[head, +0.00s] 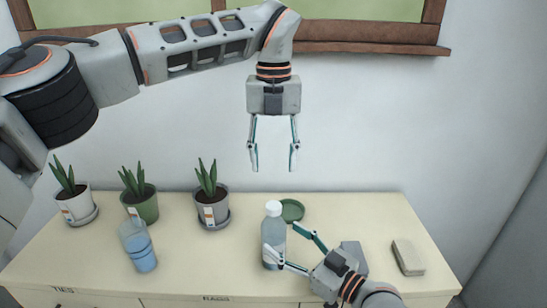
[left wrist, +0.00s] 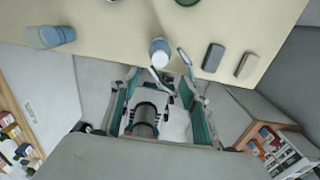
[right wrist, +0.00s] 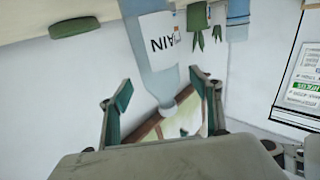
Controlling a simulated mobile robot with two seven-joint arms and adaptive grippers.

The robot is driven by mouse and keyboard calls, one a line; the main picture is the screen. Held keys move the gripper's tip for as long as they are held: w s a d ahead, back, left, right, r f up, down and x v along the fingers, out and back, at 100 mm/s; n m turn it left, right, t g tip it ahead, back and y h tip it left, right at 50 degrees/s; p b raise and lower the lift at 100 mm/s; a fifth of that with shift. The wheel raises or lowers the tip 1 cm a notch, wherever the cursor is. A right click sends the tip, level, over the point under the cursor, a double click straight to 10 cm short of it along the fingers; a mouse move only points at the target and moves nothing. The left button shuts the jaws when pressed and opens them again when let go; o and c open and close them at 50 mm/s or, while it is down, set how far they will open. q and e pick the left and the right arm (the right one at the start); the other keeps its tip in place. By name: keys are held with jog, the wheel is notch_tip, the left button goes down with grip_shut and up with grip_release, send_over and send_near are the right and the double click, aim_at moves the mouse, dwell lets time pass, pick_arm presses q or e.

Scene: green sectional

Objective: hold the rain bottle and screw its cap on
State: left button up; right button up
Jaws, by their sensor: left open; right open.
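The rain bottle (head: 273,240), clear blue with a white label, stands upright on the cabinet top. In the right wrist view the bottle (right wrist: 155,45) appears upside down, "AIN" readable. A white cap (head: 273,208) is on its mouth; I cannot tell how tightly it sits. My right gripper (head: 288,246) is open at the bottle's right side, its fingertips close to it; I cannot tell whether they touch. My left gripper (head: 273,158) is open and empty, pointing down, well above the bottle. The bottle also shows from above in the left wrist view (left wrist: 160,47).
Potted plants (head: 75,207), (head: 141,206), (head: 212,212) line the back. A green dish (head: 292,211) lies behind the rain bottle. A dark grey block (left wrist: 213,57) and a beige block (head: 408,258) lie at the right.

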jog(key=v, duration=0.7)
jog(key=shift+s+d, duration=0.1)
jog(key=shift+d, duration=0.05)
